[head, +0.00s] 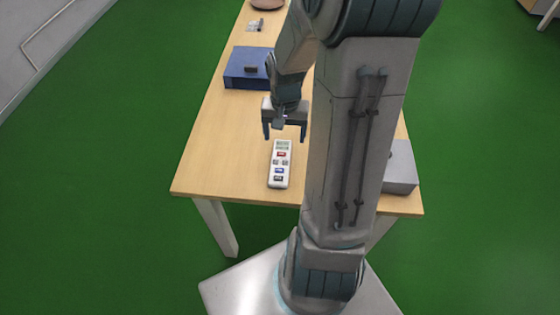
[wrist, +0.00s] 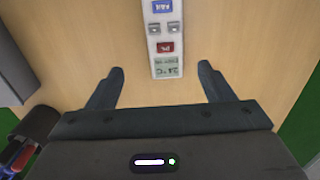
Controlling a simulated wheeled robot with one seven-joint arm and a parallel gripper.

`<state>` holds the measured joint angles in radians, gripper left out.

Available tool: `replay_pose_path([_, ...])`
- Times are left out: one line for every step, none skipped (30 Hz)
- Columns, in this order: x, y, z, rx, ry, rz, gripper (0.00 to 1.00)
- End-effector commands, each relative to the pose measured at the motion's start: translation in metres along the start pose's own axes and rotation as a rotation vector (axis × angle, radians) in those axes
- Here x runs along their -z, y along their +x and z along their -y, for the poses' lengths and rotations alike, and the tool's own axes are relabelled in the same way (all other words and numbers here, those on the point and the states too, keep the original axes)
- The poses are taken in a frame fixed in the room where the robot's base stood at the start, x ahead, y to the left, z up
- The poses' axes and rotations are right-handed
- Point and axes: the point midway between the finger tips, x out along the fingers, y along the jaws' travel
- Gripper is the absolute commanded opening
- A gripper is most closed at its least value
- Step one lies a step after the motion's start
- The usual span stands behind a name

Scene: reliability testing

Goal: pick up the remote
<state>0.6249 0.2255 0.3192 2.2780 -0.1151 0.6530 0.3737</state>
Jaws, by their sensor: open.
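The remote (head: 279,165) is a white bar with a small greenish display and red and blue buttons. It lies on the wooden table near its front edge. In the wrist view the remote (wrist: 164,38) runs in from the top edge, its display end nearest my gripper. My gripper (head: 285,136) is open and empty, with its fingers pointing down by the display end of the remote. In the wrist view my gripper's fingertips (wrist: 160,71) stand apart, one on each side of the display end. I cannot tell the exact height of the fingertips above the table.
A blue box (head: 240,72) with a small dark item on it lies farther back on the table (head: 205,150). A grey box (head: 401,168) sits at the right, partly behind my arm. A small item (head: 256,25) and a brownish bowl (head: 267,4) are at the far end. The table's left front is clear.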

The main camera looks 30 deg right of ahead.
Motion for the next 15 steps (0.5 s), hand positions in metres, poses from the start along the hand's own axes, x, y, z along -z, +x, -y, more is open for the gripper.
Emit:
replay_pose_path([-0.001,0.011,0.0,0.0,-0.001,0.005,0.75])
replay_pose_path([-0.001,0.016,0.0,0.0,-0.001,0.004,0.75])
replay_pose_path([-0.001,0.021,0.0,-0.001,-0.001,0.004,0.75])
replay_pose_path([-0.001,0.025,0.0,-0.001,-0.001,0.002,0.75])
replay_pose_path([0.0,0.028,0.001,0.0,-0.001,0.001,0.75])
replay_pose_path([0.0,0.03,0.001,-0.001,-0.001,0.002,0.75])
replay_pose_path([0.0,0.032,0.001,0.0,-0.001,0.001,0.75])
replay_pose_path([0.0,0.033,0.001,0.0,-0.001,0.001,0.75])
replay_pose_path([0.0,0.034,0.001,0.0,-0.002,0.0,0.75])
replay_pose_path([0.0,0.036,0.001,0.0,-0.002,0.0,0.75])
replay_pose_path([0.0,0.038,0.002,0.0,-0.002,0.0,0.75])
replay_pose_path([0.0,0.042,0.003,0.0,-0.002,0.002,0.75])
replay_pose_path([0.0,0.045,0.003,-0.001,-0.003,0.003,0.75])
replay_pose_path([0.0,0.049,0.004,0.0,-0.003,0.003,0.75])
replay_pose_path([0.0,0.055,0.006,0.0,-0.003,0.004,0.75])
